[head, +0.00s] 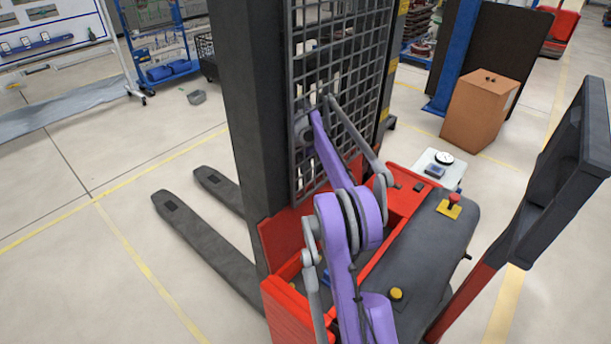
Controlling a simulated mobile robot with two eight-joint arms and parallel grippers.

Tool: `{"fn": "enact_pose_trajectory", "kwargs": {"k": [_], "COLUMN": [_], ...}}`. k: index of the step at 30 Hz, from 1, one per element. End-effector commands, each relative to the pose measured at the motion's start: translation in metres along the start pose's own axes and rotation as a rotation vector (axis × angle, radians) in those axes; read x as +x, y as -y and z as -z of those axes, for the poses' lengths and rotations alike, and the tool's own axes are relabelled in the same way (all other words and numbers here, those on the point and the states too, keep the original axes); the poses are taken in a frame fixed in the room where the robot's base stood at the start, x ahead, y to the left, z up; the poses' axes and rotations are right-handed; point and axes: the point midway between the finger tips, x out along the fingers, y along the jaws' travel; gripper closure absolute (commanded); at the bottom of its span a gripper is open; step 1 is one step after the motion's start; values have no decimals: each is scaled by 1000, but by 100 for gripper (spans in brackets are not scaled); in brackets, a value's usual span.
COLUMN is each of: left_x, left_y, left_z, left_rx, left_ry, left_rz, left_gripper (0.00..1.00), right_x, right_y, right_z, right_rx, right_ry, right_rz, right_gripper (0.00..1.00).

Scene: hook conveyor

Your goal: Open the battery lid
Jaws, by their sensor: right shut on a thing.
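A red and dark grey pallet stacker stands in the middle of the head view. Its dark grey battery lid (433,243) lies on the red body behind the mast, and it looks down. My right arm, purple and grey, reaches over the stacker. My right gripper (383,190) is by the red edge beside the lid. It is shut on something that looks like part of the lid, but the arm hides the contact. My left gripper is not in view.
The mast with its mesh guard (345,60) rises at the stacker's front. Two dark forks (205,240) extend left. A black and red tiller (545,190) stands at the right. A cardboard box (483,108) sits behind.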

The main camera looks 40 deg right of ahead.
Motion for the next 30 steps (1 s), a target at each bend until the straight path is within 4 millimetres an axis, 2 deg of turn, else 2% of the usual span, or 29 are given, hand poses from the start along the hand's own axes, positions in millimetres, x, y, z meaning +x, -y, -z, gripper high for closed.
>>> {"fn": "enact_pose_trajectory", "kwargs": {"k": [1, 8, 9, 14, 15, 17, 20, 23, 30], "left_x": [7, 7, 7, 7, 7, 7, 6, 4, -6], "left_y": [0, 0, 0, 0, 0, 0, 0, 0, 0], "left_z": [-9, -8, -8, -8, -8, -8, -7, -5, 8], "left_rx": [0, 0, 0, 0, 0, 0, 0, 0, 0], "left_ry": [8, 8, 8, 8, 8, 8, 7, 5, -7], "left_rz": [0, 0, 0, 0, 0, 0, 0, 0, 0], "left_gripper": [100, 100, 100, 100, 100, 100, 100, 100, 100], "right_x": [33, 33, 33, 33, 32, 30, 19, -1, -64], "right_y": [-3, -3, -3, -3, -3, -3, -3, -2, -2], "right_z": [-12, -12, -12, -12, -12, -12, -12, -12, -10], "right_rx": [-15, -15, -15, -14, -14, -14, -13, -12, -7], "right_ry": [36, 36, 36, 36, 35, 35, 32, 28, 8], "right_rz": [-34, -34, -34, -34, -34, -34, -32, -26, -9], "right_gripper": [100, 100, 87, 58, 55, 55, 55, 55, 55]}}
